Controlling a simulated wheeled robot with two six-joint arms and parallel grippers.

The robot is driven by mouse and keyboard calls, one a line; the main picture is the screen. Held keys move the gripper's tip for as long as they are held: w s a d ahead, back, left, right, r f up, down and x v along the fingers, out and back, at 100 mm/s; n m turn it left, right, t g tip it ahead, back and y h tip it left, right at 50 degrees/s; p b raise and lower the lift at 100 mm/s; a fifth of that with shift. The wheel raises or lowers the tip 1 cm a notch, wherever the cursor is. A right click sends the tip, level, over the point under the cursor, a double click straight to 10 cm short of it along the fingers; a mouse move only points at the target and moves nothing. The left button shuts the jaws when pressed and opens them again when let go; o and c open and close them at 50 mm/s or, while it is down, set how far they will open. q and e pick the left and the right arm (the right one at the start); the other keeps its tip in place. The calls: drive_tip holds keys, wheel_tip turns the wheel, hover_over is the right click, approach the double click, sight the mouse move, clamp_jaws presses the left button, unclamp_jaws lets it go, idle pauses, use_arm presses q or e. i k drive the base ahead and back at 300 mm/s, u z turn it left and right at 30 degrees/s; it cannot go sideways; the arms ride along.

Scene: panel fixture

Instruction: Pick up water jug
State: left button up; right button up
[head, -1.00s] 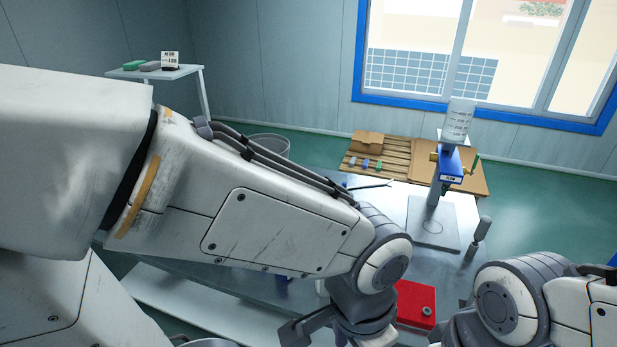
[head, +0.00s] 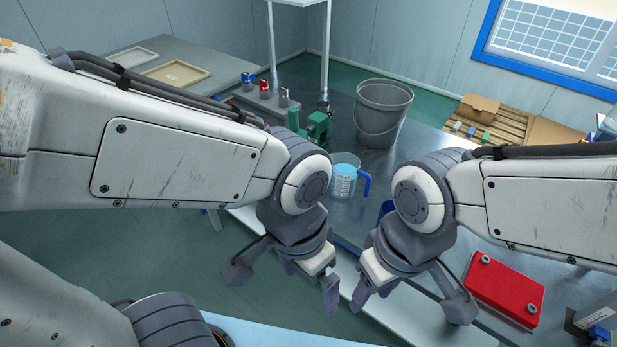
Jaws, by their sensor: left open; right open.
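The water jug (head: 344,178) is a clear measuring jug with blue markings and a blue handle on its right side. It stands upright on the grey metal table, between my two arms and beyond both grippers. My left gripper (head: 310,284) is open and empty, pointing down at the front of the table. My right gripper (head: 372,290) is open and empty, close to the right of the left one. Neither gripper touches the jug. My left arm's wrist comes close to the jug's left edge in the picture.
A grey bucket (head: 382,112) stands behind the jug. A green device (head: 317,127) and small red, blue and grey items are at the back left. A red box (head: 503,289) lies at the right. Wooden pallet (head: 492,132) and cardboard are at the back right.

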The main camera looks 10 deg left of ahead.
sight(346, 166)
drive_tip(key=k, duration=0.5)
drive_tip(key=z, duration=1)
drive_tip(key=i, duration=1)
drive_tip(key=u, duration=1.8)
